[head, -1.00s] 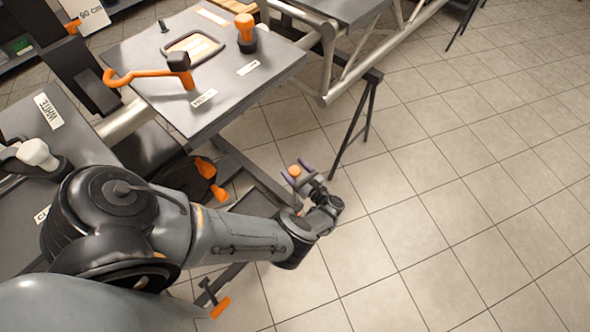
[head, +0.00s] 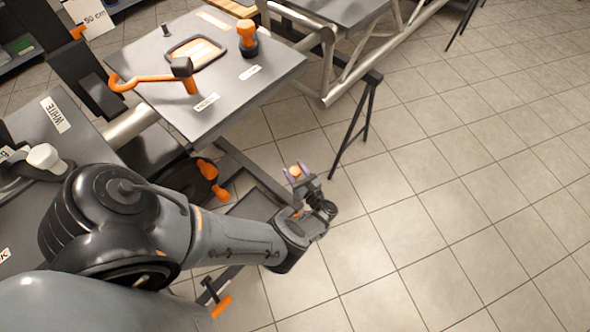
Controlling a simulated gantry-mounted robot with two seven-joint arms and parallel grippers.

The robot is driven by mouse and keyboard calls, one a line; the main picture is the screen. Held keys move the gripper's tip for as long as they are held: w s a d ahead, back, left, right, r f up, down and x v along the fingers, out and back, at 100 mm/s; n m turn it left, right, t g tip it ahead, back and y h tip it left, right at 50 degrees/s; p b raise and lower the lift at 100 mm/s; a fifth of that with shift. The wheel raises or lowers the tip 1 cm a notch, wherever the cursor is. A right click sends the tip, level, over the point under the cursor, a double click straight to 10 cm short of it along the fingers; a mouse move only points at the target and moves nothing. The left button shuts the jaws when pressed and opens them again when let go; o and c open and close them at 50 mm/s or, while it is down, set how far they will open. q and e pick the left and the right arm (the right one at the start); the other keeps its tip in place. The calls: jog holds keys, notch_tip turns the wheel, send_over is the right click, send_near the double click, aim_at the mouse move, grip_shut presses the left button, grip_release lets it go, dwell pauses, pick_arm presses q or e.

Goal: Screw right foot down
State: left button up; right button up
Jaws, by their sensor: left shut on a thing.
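My left gripper (head: 297,173) reaches out low over the floor, to the right of the table frame. What the knob is fixed to is hidden by the hand and wrist. Another orange handle (head: 221,307) on a dark stem shows at the bottom, beside my left arm. Two more orange parts, an upper one (head: 207,169) and a lower one (head: 220,192), show under the table edge. I cannot tell which part is the right foot. My right gripper is out of view.
A grey table (head: 165,105) holds an orange crank tool (head: 150,79), an orange-topped knob (head: 247,36) and a framed tray (head: 169,54). A thin dark stand leg (head: 364,125) is close right of my gripper. The tiled floor (head: 460,220) at the right is clear.

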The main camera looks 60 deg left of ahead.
pick_arm(q)
jog(key=o, duration=0.9)
jog(key=shift+o, duration=0.2)
jog(key=shift+w+d, duration=0.15)
jog(key=shift+d, duration=1.75)
jog(key=shift+w+d, duration=0.1)
jog(key=shift+d, duration=1.75)
